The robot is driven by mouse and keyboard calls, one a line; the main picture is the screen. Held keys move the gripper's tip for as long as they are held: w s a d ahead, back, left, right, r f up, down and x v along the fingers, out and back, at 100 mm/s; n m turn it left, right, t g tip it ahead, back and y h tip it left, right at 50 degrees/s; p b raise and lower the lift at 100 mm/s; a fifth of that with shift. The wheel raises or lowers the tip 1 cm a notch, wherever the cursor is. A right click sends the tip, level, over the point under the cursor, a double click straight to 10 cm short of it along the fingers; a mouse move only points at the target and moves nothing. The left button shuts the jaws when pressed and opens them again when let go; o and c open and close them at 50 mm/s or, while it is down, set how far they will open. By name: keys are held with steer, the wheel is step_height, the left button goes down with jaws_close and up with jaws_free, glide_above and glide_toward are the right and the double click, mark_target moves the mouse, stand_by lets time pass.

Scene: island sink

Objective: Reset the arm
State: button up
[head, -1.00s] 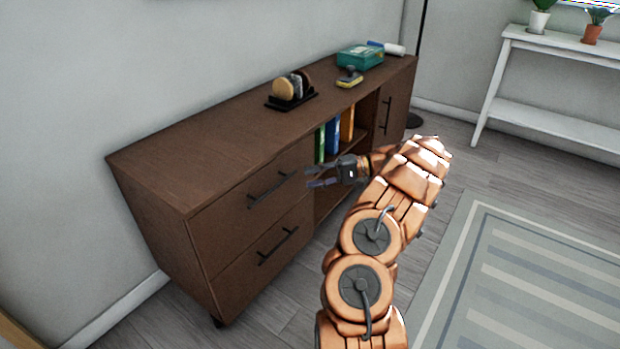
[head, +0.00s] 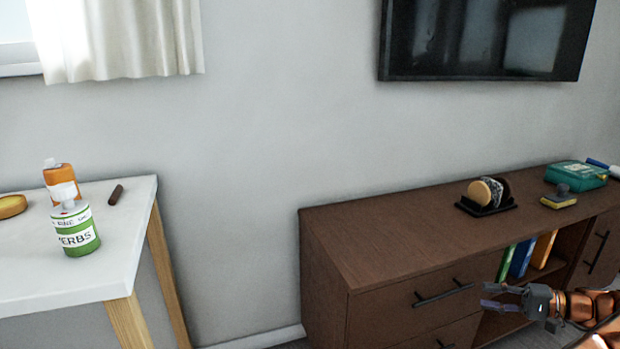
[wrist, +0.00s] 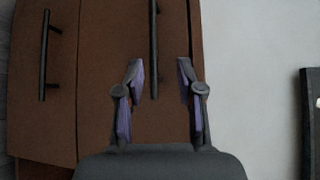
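My gripper (head: 492,297) is at the lower right of the head view, in front of the brown cabinet (head: 365,232). Its fingers point left and are spread apart with nothing between them. In the wrist view my gripper (wrist: 158,75) also shows open and empty, with the cabinet front (wrist: 110,110) and its dark bar handles beyond it. A dark handle (wrist: 154,50) appears between the fingertips in that view, but I cannot tell how far away it is. Part of my copper-coloured arm is cut off at the right edge of the head view.
On the cabinet stand a coaster holder (head: 487,196), a sponge (head: 558,200) and a green box (head: 576,175). A white table (head: 110,270) at left holds a herbs can (head: 76,232) and an orange bottle (head: 61,182). A TV (head: 480,40) hangs above.

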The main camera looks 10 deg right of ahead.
steer(key=a+r+n+g+p, duration=0.4)
steer(key=a+r+p, duration=0.5)
steer(key=a+r, duration=0.85)
steer(key=s+a+r+n+g+h+p, duration=0.1)
steer(key=s+a+r+g+h+p, duration=0.15)
steer(key=s+a+r+p, duration=0.35)
steer(key=s+a+r+g+h+p, duration=0.1)
steer(key=a+r+g+p, duration=0.25)
steer(key=a, duration=0.45)
steer(key=s+a+r+n+g+h+p, duration=0.1)
steer(key=s+a+r+h+p, duration=0.2)
steer(key=s+r+p, duration=0.3)
steer(key=s+a+r+n+h+p, duration=0.1)
steer(key=s+a+r+h+p, duration=0.15)
steer(key=s, duration=0.55)
steer(key=s+d+r+h+p, duration=0.2)
steer(key=s+r+p, duration=0.1)
steer(key=s+p, duration=0.2)
steer(key=s+d+r+t+h+p, duration=0.1)
steer(key=s+d+r+h+p, duration=0.1)
steer(key=s+r+h+p, duration=0.1)
steer(key=s+r+p, duration=0.1)
steer(key=s+p, duration=0.1)
steer(key=s, duration=0.1)
steer(key=shift+s+d+n+p, duration=0.25)
steer(key=shift+s+n+p, duration=0.05)
steer(key=shift+n+p, duration=0.1)
